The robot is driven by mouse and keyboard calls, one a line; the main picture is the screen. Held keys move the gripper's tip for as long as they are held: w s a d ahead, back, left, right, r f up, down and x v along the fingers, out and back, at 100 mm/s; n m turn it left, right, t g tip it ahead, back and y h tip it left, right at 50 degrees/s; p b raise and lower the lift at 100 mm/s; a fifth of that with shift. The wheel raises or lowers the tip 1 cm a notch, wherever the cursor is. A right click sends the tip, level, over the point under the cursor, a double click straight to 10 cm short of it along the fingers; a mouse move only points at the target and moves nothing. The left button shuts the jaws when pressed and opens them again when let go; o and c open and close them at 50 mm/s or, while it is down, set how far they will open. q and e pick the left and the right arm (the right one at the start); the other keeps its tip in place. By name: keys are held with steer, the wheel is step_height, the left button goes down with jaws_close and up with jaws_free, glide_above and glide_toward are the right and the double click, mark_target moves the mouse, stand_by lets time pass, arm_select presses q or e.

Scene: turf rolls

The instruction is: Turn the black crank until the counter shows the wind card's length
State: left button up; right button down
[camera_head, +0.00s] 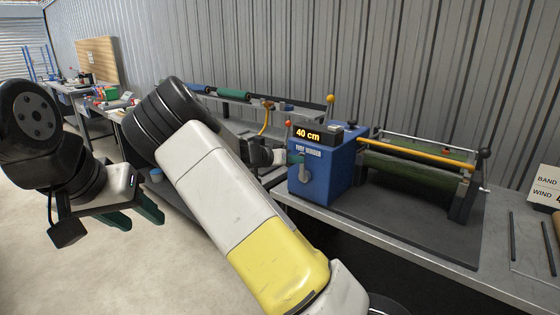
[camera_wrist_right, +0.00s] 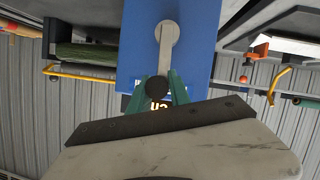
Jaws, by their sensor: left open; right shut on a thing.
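The blue winder box (camera_head: 338,185) stands on the bench, with its lit counter (camera_head: 308,136) reading 40 cm. The grey crank arm (camera_wrist_right: 166,48) points up from its hub on the box front. My right gripper (camera_wrist_right: 158,90) is shut on the crank's black knob (camera_wrist_right: 157,84), its green fingers on either side. In the head view the right gripper (camera_head: 291,158) partly hides the knob. The card (camera_head: 543,185) at the right edge reads BAND and WIND; its number is cut off. My left gripper (camera_head: 143,218) is open and empty, away from the bench.
Green turf (camera_head: 410,171) lies in the roller frame right of the box, beside a yellow bar (camera_head: 420,153). Dark rods (camera_head: 512,237) lie at the bench's right. A rack with rolls (camera_head: 233,94) stands behind. My right arm crosses the middle of the view.

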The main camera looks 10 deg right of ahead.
steer(key=shift+s+d, duration=0.15)
steer(key=c, duration=1.2)
jaws_free()
steer(key=v, duration=0.8)
